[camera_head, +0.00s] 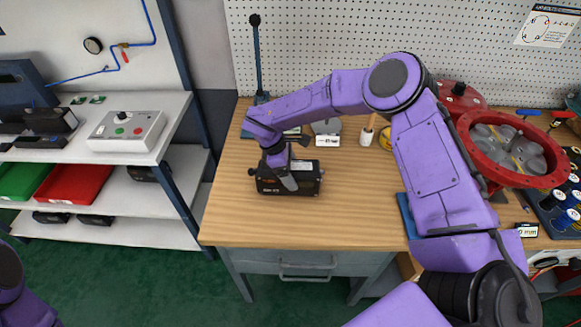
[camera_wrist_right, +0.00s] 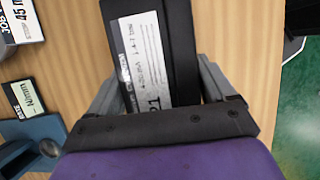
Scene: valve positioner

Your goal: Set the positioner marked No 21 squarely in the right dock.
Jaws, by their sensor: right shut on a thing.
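The positioner (camera_head: 304,181) is a black box at the left part of the wooden table. My right gripper (camera_head: 290,184) is shut on it from above. In the right wrist view the positioner (camera_wrist_right: 182,45) lies between the two fingers, and its white label (camera_wrist_right: 147,62) shows a 21 near the lower end. I cannot tell whether it touches the table or hangs just above it. I cannot pick out the right dock; my right arm crosses and hides part of the table. Of my left arm only a purple part shows at the lower left; its gripper is out of view.
A JOB card (camera_head: 327,140) stands behind the positioner. A red round housing (camera_head: 510,148) fills the table's right side. The shelf (camera_head: 125,218) at left holds a control box (camera_head: 126,131), a red bin (camera_head: 75,184) and several black units. The table's front left is bare.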

